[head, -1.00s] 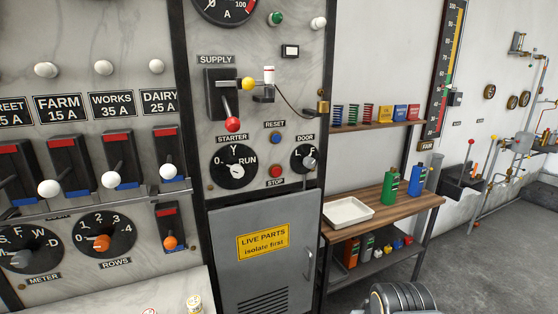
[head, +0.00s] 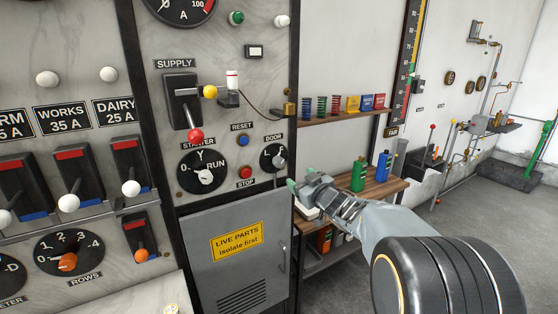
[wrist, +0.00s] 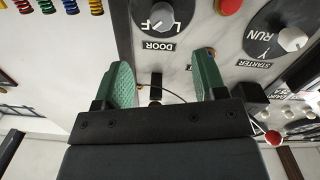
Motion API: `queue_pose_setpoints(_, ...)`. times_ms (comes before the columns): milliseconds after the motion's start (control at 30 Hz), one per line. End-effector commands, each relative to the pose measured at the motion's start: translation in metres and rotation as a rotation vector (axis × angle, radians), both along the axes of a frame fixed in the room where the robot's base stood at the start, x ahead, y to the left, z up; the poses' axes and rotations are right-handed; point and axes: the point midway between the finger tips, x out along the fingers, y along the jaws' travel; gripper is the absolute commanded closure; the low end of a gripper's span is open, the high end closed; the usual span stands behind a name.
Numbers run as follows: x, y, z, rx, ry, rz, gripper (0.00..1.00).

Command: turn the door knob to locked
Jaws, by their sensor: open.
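The door knob (head: 279,161) is a grey knob on a small black dial marked L and F, under a DOOR label on the marble panel. It also shows upside down at the top of the wrist view (wrist: 163,13). The gripper appears apart from the knob.
A red STOP button (head: 245,172) and the STARTER dial (head: 203,173) are left of the knob. The SUPPLY lever (head: 194,133) is above. The grey cabinet door (head: 215,273) is below. A wooden bench (head: 385,190) with bottles stands right, behind my arm.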

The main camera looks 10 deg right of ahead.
Motion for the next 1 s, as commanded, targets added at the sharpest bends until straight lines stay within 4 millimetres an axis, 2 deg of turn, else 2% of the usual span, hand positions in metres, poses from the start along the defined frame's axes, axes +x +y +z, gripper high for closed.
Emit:
queue_pose_setpoints(167, 0.022, 0.008, 0.002, 0.003, -0.011, 0.024, 0.35)
queue_pose_setpoints(600, 0.099, 0.033, 0.003, 0.002, -0.01, 0.019, 0.35)
queue_pose_setpoints(800, 0.12, 0.039, 0.002, 0.001, -0.01, 0.019, 0.35)
queue_pose_setpoints(1000, 0.128, 0.042, 0.001, 0.001, -0.011, 0.018, 0.35)
